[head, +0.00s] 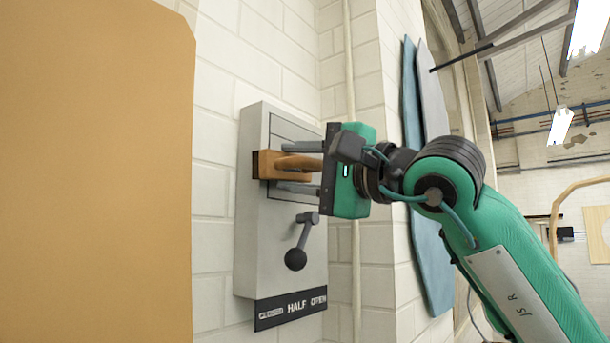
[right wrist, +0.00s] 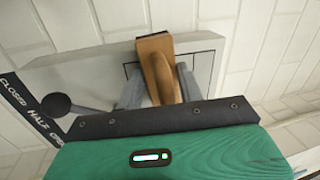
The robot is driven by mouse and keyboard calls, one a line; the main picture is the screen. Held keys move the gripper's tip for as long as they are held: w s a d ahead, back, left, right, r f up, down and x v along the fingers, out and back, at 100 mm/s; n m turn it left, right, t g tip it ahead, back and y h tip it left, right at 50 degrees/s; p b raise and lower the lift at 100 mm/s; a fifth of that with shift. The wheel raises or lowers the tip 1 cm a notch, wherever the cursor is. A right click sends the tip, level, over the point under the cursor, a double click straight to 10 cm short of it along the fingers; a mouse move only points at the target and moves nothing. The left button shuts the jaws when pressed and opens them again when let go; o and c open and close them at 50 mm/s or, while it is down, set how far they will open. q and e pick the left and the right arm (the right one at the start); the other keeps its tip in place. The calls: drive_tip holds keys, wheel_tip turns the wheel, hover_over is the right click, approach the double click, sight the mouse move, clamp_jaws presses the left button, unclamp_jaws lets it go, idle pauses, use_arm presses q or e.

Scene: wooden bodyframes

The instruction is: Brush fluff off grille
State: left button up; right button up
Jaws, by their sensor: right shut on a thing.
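A wooden brush (head: 268,164) with a flat block and a looped handle is held against the upper front of a grey wall box (head: 262,235). My right gripper (head: 290,167) is shut on its handle, one finger above and one below. In the right wrist view the brush (right wrist: 156,62) shows between the fingers (right wrist: 160,88). A dark strip shows at the block's left edge. A thin dark rectangular outline marks the box front around the brush. I cannot make out grille slots or fluff; the brush and gripper cover that area. My left gripper is out of view.
A grey lever with a dark ball knob (head: 296,259) sticks out below the brush. A label plate (head: 290,308) reads CLOSED, HALF, OPEN. A large tan panel (head: 95,170) fills the left side. Blue and grey boards (head: 428,180) stand against the wall behind my right arm.

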drive_tip(key=shift+b+v, duration=0.5)
drive_tip(key=shift+v, duration=0.3)
drive_tip(key=shift+s+d+r+b, duration=0.1)
drive_tip(key=shift+s+d+b, duration=0.2)
drive_tip(key=shift+s+d, duration=0.45)
drive_tip(key=shift+s+d+r+b, duration=0.1)
drive_tip(key=shift+s+d+b, duration=0.3)
drive_tip(key=shift+d, duration=0.6)
drive_tip(key=shift+s, duration=0.1)
drive_tip(key=v, duration=0.3)
drive_tip(key=shift+r+b, duration=0.25)
drive_tip(key=shift+b, duration=0.15)
drive_tip(key=shift+f, duration=0.1)
